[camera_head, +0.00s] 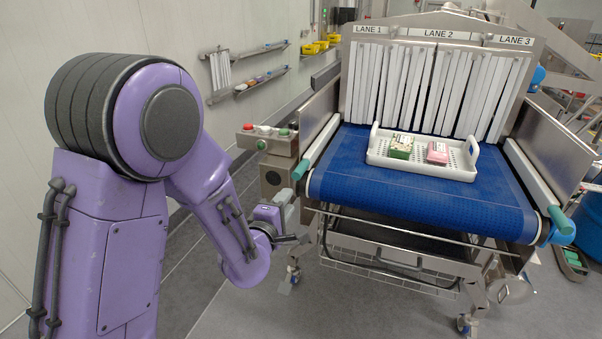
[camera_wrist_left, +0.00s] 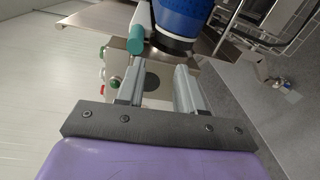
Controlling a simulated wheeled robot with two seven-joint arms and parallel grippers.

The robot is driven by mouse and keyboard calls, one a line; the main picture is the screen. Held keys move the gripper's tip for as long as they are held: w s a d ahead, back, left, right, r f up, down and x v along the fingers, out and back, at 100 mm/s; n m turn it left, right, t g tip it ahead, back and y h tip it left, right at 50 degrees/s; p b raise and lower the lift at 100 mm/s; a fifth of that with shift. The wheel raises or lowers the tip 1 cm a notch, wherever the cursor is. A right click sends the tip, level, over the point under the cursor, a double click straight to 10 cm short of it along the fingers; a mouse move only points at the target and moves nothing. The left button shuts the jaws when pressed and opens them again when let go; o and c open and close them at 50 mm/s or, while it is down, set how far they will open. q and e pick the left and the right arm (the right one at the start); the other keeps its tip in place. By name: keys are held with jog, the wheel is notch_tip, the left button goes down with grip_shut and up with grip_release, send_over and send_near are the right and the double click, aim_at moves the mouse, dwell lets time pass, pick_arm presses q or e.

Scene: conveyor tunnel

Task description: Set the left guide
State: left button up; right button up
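The left guide (camera_head: 322,142) is a pale rail along the left edge of the blue conveyor belt, with a teal end (camera_head: 301,170) towards me. The teal end also shows in the left wrist view (camera_wrist_left: 135,40), just beyond the fingertips and left of centre. My left gripper (camera_head: 297,222) is below the teal end in the head view, near the conveyor's front left corner. In the left wrist view its two fingers (camera_wrist_left: 160,72) stand apart with nothing between them. It appears clear of the guide. My right gripper is in neither view.
The blue belt (camera_head: 420,205) carries a white tray (camera_head: 420,168) with a green box and a pink box. White strip curtains (camera_head: 400,85) hang behind it. A button box (camera_head: 268,140) stands left of the conveyor. A right guide (camera_head: 535,180) runs along the other side.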

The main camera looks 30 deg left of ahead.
aim_at(301, 170)
pick_arm(q)
jog(key=r, duration=0.1)
jog(key=w+r, duration=0.1)
jog(key=r+n+t, duration=0.1)
jog(key=shift+w+a+r, duration=0.2)
jog(key=shift+w+a, duration=0.05)
jog(key=shift+a, duration=0.05)
jog(key=p+x, duration=0.2)
jog(key=x, duration=0.6)
jog(key=shift+w+f+p, duration=0.1)
jog(key=shift+w+p, duration=0.15)
jog(key=shift+p, duration=0.05)
jog(key=shift+w+a+f, duration=0.1)
jog(key=shift+w+a, duration=0.05)
jog(key=shift+w, duration=0.45)
grip_shut()
